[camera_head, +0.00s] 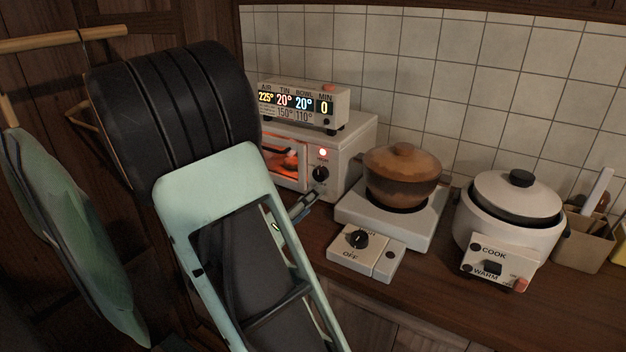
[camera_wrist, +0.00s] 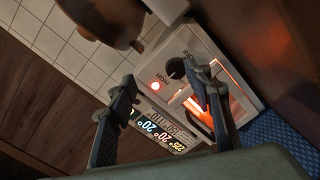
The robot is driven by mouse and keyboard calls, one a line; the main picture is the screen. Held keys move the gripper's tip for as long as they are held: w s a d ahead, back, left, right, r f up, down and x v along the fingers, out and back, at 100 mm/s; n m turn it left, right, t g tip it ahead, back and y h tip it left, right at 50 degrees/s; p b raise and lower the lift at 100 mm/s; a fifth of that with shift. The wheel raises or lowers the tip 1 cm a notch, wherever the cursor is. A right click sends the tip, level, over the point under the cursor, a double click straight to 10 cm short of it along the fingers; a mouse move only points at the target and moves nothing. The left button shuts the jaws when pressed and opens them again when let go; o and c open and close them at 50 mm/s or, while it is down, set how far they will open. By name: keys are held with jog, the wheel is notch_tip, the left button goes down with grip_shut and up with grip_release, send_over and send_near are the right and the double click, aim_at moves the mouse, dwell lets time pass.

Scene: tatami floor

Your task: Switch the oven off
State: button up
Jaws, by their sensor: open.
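The oven (camera_head: 349,150) is a small white box against the tiled wall, with a glowing orange window and a lit red lamp (camera_head: 323,153). Its black knob (camera_head: 320,174) sits below the lamp. In the wrist view the oven (camera_wrist: 198,52) appears turned, with the lamp (camera_wrist: 155,86) lit and the knob (camera_wrist: 175,68) near one finger. My gripper (camera_wrist: 165,92) is open and empty, its two dark fingers in front of the oven face. In the head view my arm hides the oven's left part and most of the gripper. I cannot tell whether a finger touches the knob.
A display box (camera_head: 303,104) with lit numbers stands on the oven. To the right are a hot plate (camera_head: 422,224) with a brown lidded pot (camera_head: 402,178), its knob marked OFF, and a white rice cooker (camera_head: 510,222). A green cloth (camera_head: 75,240) hangs at left.

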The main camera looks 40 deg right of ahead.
aim_at(319, 176)
jog(key=w+d, duration=0.2)
jog(key=d, duration=0.1)
jog(key=w+d+t, duration=0.1)
jog(key=w+d, duration=0.1)
jog(key=w, duration=0.1)
jog(key=w+d+t, duration=0.1)
jog(key=w+d, duration=0.2)
jog(key=shift+d+f+n+y, duration=0.25)
jog(key=shift+d+n+y, duration=0.05)
jog(key=shift+d, duration=0.05)
jog(key=c, duration=1.1)
